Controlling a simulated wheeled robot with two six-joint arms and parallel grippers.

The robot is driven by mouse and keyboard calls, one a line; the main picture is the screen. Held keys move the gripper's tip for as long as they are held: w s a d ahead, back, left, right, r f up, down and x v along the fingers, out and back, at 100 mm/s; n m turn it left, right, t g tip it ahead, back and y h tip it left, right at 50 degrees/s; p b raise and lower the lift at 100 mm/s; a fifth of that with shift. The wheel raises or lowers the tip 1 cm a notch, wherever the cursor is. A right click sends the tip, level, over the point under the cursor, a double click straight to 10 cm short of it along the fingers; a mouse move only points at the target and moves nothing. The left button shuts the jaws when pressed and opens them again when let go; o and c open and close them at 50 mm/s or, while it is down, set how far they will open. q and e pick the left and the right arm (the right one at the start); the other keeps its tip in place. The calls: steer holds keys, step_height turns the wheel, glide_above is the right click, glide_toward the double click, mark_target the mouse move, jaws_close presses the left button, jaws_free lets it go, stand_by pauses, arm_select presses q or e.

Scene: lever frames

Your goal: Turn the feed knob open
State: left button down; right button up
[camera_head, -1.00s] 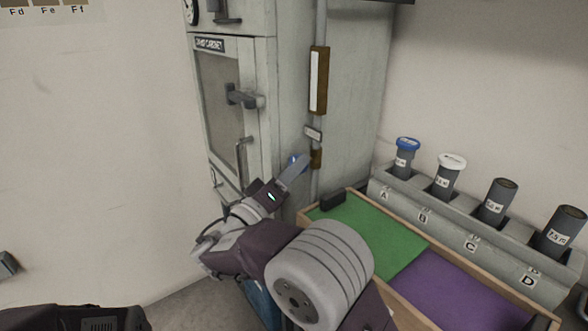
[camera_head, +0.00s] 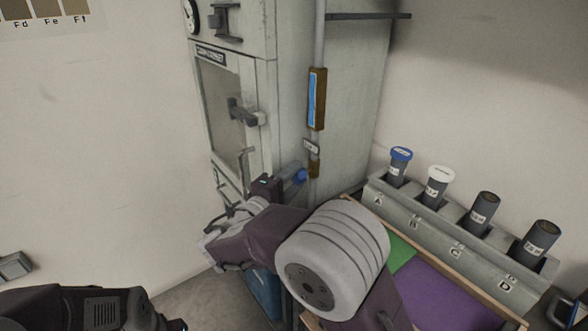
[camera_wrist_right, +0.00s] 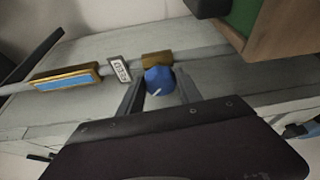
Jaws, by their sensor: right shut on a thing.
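The blue feed knob (camera_wrist_right: 158,80) is on a brass-coloured fitting (camera_wrist_right: 157,59) on the pipe, beside a small label plate (camera_wrist_right: 119,69). A short white mark shows on its face, slanting down-left in the wrist view. My right gripper (camera_wrist_right: 159,84) is shut on the knob, one finger on each side. In the head view my right gripper (camera_head: 288,182) is partly hidden by its own wrist. The gauge (camera_head: 317,98) above on the pipe shows a blue strip.
The pale cabinet (camera_head: 228,110) with handles stands left of the pipe. A rack (camera_head: 405,215) with several dark cylinders stands at the right, behind a wooden tray (camera_head: 435,262) with green and purple areas.

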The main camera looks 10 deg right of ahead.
steer(key=shift+n+g+y+p, duration=0.3)
steer(key=shift+n+g+p, duration=0.2)
steer(key=shift+n+p, duration=0.6)
steer(key=o, duration=1.1)
steer(key=p+v, duration=0.1)
steer(key=v, duration=0.8)
